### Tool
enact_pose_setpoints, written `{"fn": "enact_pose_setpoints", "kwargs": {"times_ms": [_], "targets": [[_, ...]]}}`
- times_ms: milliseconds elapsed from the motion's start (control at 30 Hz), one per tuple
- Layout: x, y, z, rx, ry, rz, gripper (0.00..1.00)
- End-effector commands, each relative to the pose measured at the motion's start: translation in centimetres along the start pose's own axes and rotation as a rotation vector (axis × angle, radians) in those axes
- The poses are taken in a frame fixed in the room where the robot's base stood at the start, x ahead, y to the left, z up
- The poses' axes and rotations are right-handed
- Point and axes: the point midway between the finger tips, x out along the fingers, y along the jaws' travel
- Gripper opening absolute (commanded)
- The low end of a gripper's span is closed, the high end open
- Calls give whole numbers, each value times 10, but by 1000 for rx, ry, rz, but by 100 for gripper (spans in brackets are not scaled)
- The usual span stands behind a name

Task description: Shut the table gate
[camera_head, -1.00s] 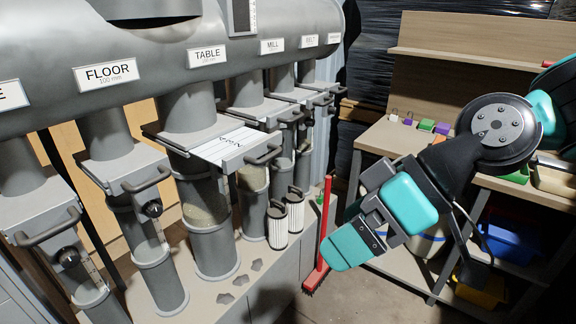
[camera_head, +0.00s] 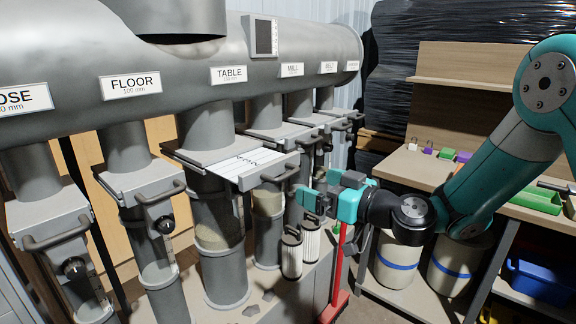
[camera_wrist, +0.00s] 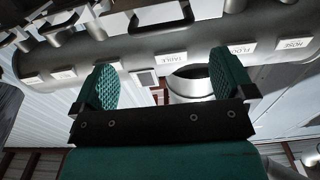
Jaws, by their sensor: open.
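The table gate (camera_head: 240,167) is a pale slide plate with dark markings, under the duct's TABLE label (camera_head: 229,75). It sticks out of its housing toward the front right, with a grey handle (camera_head: 279,176) at its outer end. My gripper (camera_head: 309,196) is open and empty, a short way right of that handle and apart from it. In the wrist view, my gripper's two green ridged fingers (camera_wrist: 164,86) stand wide apart, and the TABLE label shows upside down between them.
The FLOOR gate (camera_head: 148,190) and its handle stand to the left, and the MILL gate (camera_head: 285,133) stands close behind on the right. Filter cartridges (camera_head: 311,236) and a red broom (camera_head: 338,275) stand below my gripper. A wooden bench (camera_head: 425,165) is at the right.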

Motion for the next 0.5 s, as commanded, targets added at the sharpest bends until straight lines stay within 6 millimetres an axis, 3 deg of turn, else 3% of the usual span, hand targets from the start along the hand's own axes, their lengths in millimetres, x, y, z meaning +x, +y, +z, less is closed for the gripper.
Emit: {"fn": "enact_pose_setpoints", "kwargs": {"times_ms": [233, 500], "targets": [[55, -2, -4, 0, 0, -5, 100], [85, -1, -1, 0, 0, -2, 100]]}}
